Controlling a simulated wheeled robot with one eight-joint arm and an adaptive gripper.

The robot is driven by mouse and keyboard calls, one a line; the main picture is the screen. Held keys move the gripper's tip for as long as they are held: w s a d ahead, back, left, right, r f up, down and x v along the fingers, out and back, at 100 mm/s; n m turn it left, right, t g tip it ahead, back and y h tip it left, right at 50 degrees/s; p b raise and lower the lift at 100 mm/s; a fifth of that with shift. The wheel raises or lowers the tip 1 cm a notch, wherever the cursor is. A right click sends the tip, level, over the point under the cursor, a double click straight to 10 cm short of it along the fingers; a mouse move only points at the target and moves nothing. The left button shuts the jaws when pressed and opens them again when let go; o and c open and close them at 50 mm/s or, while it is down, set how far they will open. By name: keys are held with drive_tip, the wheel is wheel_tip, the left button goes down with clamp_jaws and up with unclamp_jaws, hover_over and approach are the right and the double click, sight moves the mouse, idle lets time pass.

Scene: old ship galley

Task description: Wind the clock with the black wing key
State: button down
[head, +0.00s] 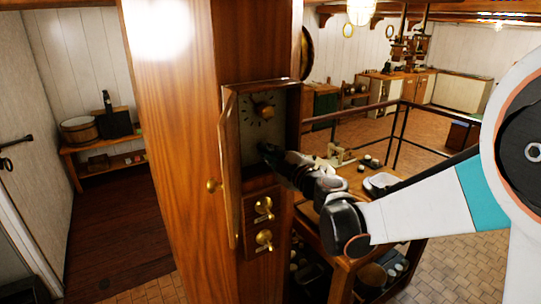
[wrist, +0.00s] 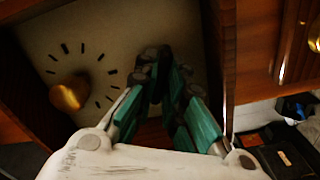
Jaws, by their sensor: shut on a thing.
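The clock (head: 257,125) is a wooden case on a varnished wooden column, with its small door (head: 228,170) standing open to the left. Its pale dial with black hour marks (wrist: 105,40) shows in the wrist view, with a brass-coloured knob (wrist: 70,93) at the middle of the marks. My gripper (head: 268,152) reaches into the case from the right, at the lower part of the face, below the knob. In the wrist view its green-sided fingers (wrist: 160,78) close together on a dark thing close to the face. This appears to be the black wing key, mostly hidden between the fingertips; I cannot tell how deep it sits.
Two brass fittings (head: 263,225) sit on a wooden plate below the clock. The open door's edge stands left of my gripper. A worktable (head: 330,200) with dishes and a dark railing (head: 390,115) lie behind and to the right. A low shelf (head: 115,150) stands far left.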

drive_tip(key=m+b, duration=0.1)
drive_tip(key=m, duration=0.4)
drive_tip(key=m+b, duration=0.1)
drive_tip(key=m, duration=0.1)
drive_tip(key=shift+f+m, duration=0.15)
drive_tip(key=shift+m, duration=0.15)
drive_tip(key=m+b, duration=0.1)
drive_tip(key=m, duration=0.5)
drive_tip(key=shift+b, duration=0.35)
drive_tip(key=m+b, duration=0.1)
drive_tip(key=m, duration=0.5)
drive_tip(key=m+b, duration=0.1)
drive_tip(key=m, duration=0.2)
drive_tip(key=shift+m, duration=0.4)
drive_tip(key=m, duration=0.3)
drive_tip(key=c, duration=1.7)
unclamp_jaws()
